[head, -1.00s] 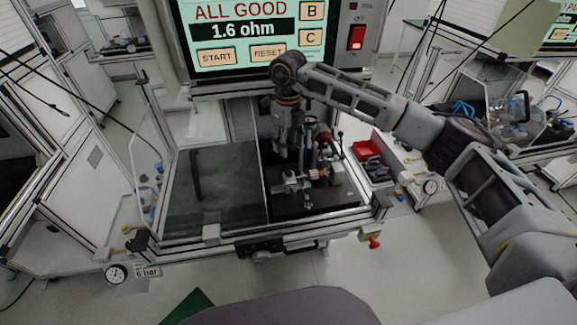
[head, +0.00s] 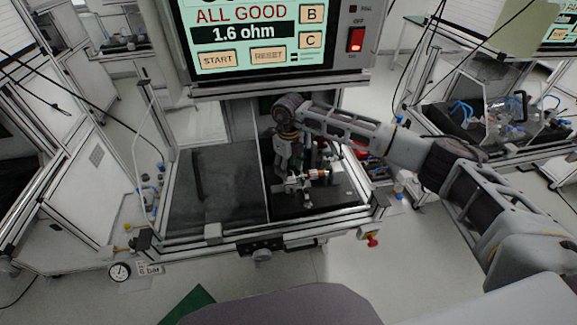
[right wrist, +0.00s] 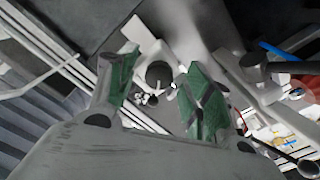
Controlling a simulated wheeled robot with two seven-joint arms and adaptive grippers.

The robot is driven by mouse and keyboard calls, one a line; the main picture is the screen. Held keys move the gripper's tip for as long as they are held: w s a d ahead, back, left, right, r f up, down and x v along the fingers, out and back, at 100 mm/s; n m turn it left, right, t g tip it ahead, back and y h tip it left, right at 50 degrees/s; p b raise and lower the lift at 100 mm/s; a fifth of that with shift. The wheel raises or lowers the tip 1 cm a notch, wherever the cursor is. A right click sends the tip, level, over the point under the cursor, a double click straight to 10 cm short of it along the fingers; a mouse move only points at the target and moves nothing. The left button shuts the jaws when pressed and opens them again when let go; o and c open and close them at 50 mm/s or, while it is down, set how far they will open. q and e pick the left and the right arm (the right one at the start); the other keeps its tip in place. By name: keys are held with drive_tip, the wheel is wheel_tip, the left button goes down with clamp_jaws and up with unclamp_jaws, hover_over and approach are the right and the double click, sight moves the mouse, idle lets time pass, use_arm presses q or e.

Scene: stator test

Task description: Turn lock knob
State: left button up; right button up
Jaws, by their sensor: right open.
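My right gripper (head: 285,168) points down at the fixture (head: 312,186) on the black right half of the bench. In the right wrist view its two green-padded fingers (right wrist: 160,60) stand apart, open. A dark round knob (right wrist: 160,75) shows between and beyond them, beside a white part; I cannot tell for certain that it is the lock knob, or whether the fingers touch it. In the head view the gripper and wrist hide part of the fixture. My left gripper is not in view.
The tester screen (head: 255,35) above the bench reads ALL GOOD, 1.6 ohm. A red switch (head: 356,40) is beside it. The grey left half of the bench (head: 215,190) is clear.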

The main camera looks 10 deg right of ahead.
drive_tip(key=c, duration=1)
